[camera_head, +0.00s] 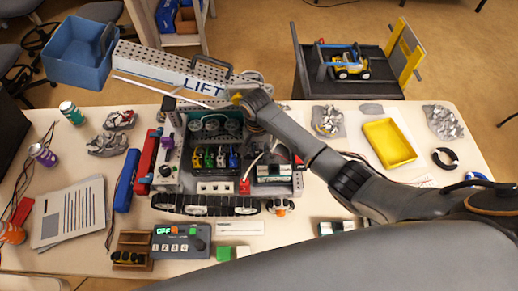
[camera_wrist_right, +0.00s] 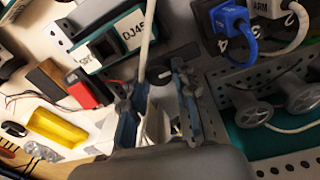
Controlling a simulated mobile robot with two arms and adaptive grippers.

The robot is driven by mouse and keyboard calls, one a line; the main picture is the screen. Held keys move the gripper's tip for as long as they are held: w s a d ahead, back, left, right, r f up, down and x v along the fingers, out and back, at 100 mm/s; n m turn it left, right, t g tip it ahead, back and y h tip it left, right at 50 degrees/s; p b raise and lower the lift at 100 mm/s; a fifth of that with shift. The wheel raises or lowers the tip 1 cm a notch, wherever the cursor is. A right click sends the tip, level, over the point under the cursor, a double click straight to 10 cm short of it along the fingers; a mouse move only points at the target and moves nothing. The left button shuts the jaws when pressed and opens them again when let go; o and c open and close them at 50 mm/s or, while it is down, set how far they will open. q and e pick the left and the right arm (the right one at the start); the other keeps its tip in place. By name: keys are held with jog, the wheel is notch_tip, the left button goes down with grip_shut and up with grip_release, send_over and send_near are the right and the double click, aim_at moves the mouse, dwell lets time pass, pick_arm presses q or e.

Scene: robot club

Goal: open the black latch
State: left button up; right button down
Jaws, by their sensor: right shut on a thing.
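The club robot's open grey chassis (camera_head: 168,207) stands on tracks on the table, with a perforated lift arm (camera_head: 180,72) marked LIFT angled above it. My right gripper (camera_head: 262,128) reaches down at the chassis's back right part. In the right wrist view my right gripper (camera_wrist_right: 160,103) has its two blue-grey fingers on either side of a small dark piece with a rounded top, which looks like the black latch (camera_wrist_right: 164,74). The fingers hide part of it, and in the head view my arm and hand hide it. My left gripper is out of view.
A yellow tray (camera_head: 389,143) is at right, a control box (camera_head: 182,241) in front. A blue bin (camera_head: 76,55) hangs on the lift arm.

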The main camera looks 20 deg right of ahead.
aim_at(259, 152)
dwell(0.3)
jog(key=c, duration=1)
grip_release()
jog(key=shift+c, duration=0.2)
notch_tip(259, 152, up, 10)
